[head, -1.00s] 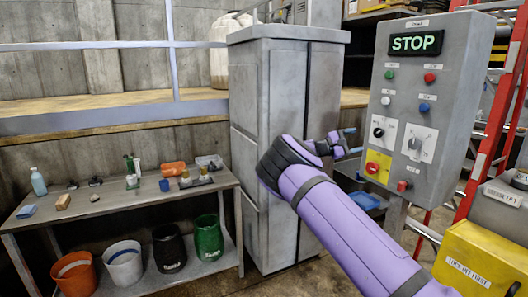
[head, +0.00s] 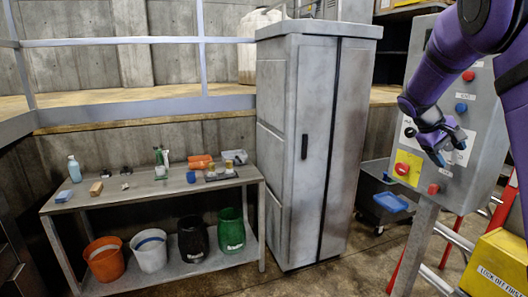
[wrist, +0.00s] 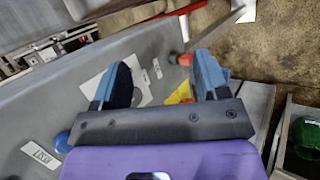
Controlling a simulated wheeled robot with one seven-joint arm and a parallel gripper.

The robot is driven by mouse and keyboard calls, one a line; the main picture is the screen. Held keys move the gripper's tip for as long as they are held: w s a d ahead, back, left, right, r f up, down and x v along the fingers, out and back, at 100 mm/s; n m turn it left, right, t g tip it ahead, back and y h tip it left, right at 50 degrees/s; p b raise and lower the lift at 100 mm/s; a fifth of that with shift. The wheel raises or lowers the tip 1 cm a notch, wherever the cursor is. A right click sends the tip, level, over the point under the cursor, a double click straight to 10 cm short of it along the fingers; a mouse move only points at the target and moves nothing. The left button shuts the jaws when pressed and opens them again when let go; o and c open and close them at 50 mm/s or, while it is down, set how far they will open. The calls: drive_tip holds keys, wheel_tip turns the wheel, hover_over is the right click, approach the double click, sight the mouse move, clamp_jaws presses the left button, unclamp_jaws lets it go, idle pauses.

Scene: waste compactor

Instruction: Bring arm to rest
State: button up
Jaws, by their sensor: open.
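My purple arm hangs in from the upper right of the head view, bent so that the forearm points down. My gripper (head: 440,150) is in front of the grey control panel (head: 478,185) and hides part of its face. In the wrist view the two blue-tipped fingers of my gripper (wrist: 163,80) stand apart with nothing between them. The panel face lies behind them there, with a yellow plate (wrist: 180,94) and a red button (wrist: 185,59) near the fingers. I cannot tell the exact gap between fingertips and panel.
A tall grey cabinet (head: 305,150) stands in the middle. A workbench (head: 150,193) with bottles and small items is at the left, with several buckets on its lower shelf. A yellow box (head: 497,262) is at the lower right. Open floor lies before the cabinet.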

drive_tip(key=s+a+r+t+y, duration=0.1)
drive_tip(key=s+a+t+y, duration=0.1)
drive_tip(key=s+a, duration=0.4)
drive_tip(key=s+a+r+m+t+y, duration=0.1)
drive_tip(key=s+a, duration=0.6)
drive_tip(key=s, duration=1)
drive_tip(key=s+a+r+t+y, duration=0.2)
drive_tip(key=s+a, duration=0.5)
drive_tip(key=s, duration=0.4)
drive_tip(key=t+y, duration=0.1)
drive_tip(key=y, duration=0.1)
drive_tip(key=shift+s+r+m+t+y, duration=0.3)
drive_tip(key=shift+t+y, duration=0.1)
